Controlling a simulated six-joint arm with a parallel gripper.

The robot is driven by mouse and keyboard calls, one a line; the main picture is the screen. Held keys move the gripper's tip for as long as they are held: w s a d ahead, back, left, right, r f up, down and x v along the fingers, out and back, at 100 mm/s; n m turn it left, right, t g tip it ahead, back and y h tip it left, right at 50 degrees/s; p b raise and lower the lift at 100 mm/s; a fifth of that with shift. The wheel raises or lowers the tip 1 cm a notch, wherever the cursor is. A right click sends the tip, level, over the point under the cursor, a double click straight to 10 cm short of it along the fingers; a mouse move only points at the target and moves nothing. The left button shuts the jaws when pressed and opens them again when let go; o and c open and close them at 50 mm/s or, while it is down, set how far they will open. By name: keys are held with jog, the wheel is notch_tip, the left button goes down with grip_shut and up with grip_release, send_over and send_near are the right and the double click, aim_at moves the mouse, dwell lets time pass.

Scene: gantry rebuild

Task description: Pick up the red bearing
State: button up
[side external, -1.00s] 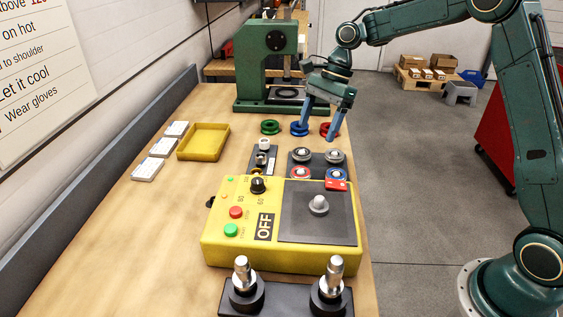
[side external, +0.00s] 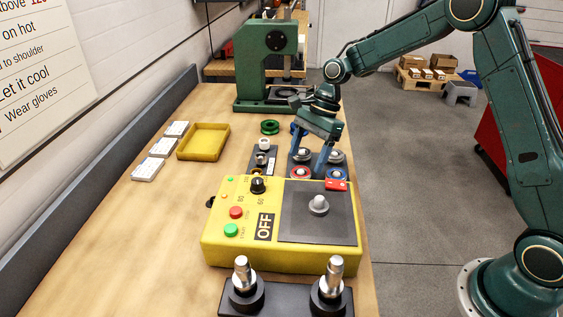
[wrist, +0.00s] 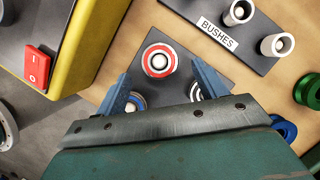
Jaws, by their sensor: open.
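The red bearing (side external: 301,173), a metal ring with a red band, sits at the near left of a dark plate (side external: 318,158). In the wrist view the red bearing (wrist: 160,60) lies flat and unobstructed. My gripper (side external: 306,164) is open and points down over the plate. In the wrist view my gripper (wrist: 160,72) has one finger to each side of the red bearing, a little short of it. Nothing is held. A blue bearing (wrist: 137,101) shows by the left finger and a grey one (wrist: 196,92) by the right finger.
The yellow control box (side external: 225,255) with a red switch (side external: 337,185) stands just in front of the plate. A bushes rack (wrist: 225,38) is beside it. A green ring (side external: 270,127) and green press (side external: 265,60) are behind. A yellow tray (side external: 203,142) is at left.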

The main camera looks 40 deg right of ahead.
jog(key=shift+x, duration=1.45)
jog(key=c, duration=1.1)
